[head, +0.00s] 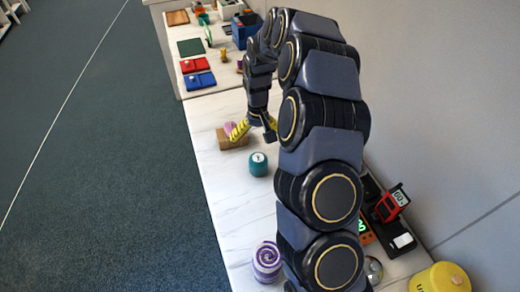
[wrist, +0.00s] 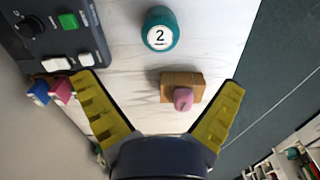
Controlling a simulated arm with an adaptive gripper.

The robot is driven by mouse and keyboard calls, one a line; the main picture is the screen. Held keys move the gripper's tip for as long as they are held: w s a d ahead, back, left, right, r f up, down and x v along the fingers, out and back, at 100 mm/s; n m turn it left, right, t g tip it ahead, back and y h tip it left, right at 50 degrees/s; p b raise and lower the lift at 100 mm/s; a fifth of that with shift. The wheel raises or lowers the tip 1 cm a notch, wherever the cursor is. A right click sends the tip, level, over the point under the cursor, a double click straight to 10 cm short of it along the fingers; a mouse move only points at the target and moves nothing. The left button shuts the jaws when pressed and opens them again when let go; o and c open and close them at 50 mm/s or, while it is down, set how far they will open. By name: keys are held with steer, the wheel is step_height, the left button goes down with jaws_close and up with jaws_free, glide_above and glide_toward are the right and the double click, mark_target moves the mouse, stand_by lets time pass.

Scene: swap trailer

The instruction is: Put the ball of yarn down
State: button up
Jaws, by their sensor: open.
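A small rounded pink thing (head: 230,127), which looks like the ball of yarn, rests at a brown wooden block (head: 236,142) on the white marbled counter. In the wrist view the pink thing (wrist: 183,99) lies against or on the front part of the block (wrist: 170,80); I cannot tell which. My gripper (head: 255,130) is open, with its yellow fingers spread wide. In the wrist view the block and pink thing lie between the fingers of my gripper (wrist: 160,86), apart from both. Nothing is held.
A teal round weight marked 2 (wrist: 160,30) stands near the block. A purple swirled round thing (head: 267,259) stands at the near counter edge. A dark control panel (wrist: 60,35) lies along the wall side. A yellow canister (head: 440,279) is at lower right. Dark floor lies left of the counter.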

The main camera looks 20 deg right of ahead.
steer(key=s+a+r+n, duration=0.1)
steer(key=s+a+r, duration=0.2)
steer(key=s+r, duration=0.35)
steer(key=s+a+r+n, duration=0.1)
steer(key=s+a+r, duration=0.2)
steer(key=s+r, duration=0.35)
steer(key=s+r+g, duration=0.1)
steer(key=s+r, duration=0.1)
steer(key=s, duration=0.8)
steer(key=s+r, duration=0.2)
steer(key=s, duration=0.7)
steer(key=shift+s+a+g, duration=0.4)
steer(key=shift+a, duration=0.05)
